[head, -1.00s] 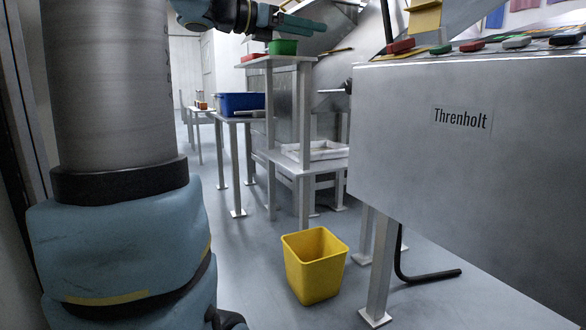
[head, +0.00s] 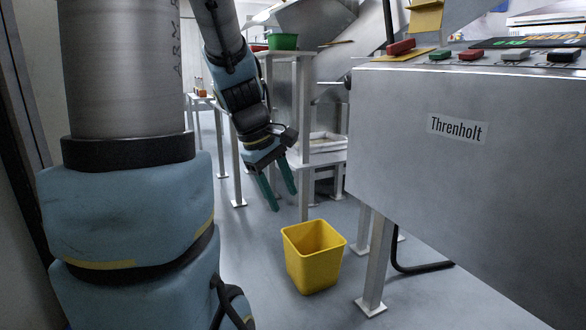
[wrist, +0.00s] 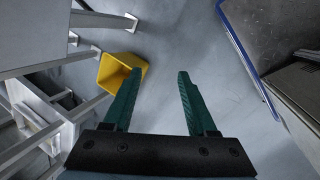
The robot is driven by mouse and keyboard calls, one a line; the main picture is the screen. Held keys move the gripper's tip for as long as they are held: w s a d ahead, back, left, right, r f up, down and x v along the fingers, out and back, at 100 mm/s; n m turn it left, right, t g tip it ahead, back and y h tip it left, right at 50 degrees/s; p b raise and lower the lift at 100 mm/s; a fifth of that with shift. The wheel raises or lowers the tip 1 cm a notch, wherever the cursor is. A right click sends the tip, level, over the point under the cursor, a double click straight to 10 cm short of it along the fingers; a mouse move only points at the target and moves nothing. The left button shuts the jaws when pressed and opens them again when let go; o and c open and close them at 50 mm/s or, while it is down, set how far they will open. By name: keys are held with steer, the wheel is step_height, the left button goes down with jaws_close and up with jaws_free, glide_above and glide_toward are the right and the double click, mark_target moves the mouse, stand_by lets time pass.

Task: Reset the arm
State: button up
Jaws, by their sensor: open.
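My gripper (head: 281,192) hangs in the middle of the head view, pointing down, with its two green fingers apart and nothing between them. It is up and to the left of a yellow bin (head: 313,258) that stands on the floor. In the wrist view the fingers of my gripper (wrist: 157,88) are spread over bare grey floor. The yellow bin also shows in the wrist view (wrist: 112,72), just left of the left finger and partly hidden by it.
A grey cabinet labelled Threnholt (head: 440,180) stands on the right, with coloured buttons on top. A metal stand (head: 303,120) holding a green container (head: 283,42) is behind my gripper. A blue-edged surface (wrist: 238,42) lies right in the wrist view.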

steer(key=s+a+f+m+y+p, duration=0.25)
steer(key=s+a+f+m, duration=0.2)
steer(key=s+m, duration=0.4)
step_height(320, 180, up, 37)
steer(key=w+m+p, duration=0.2)
steer(key=p, duration=3.5)
steer(key=shift+d+r+y, duration=0.15)
steer(key=shift+y, duration=0.3)
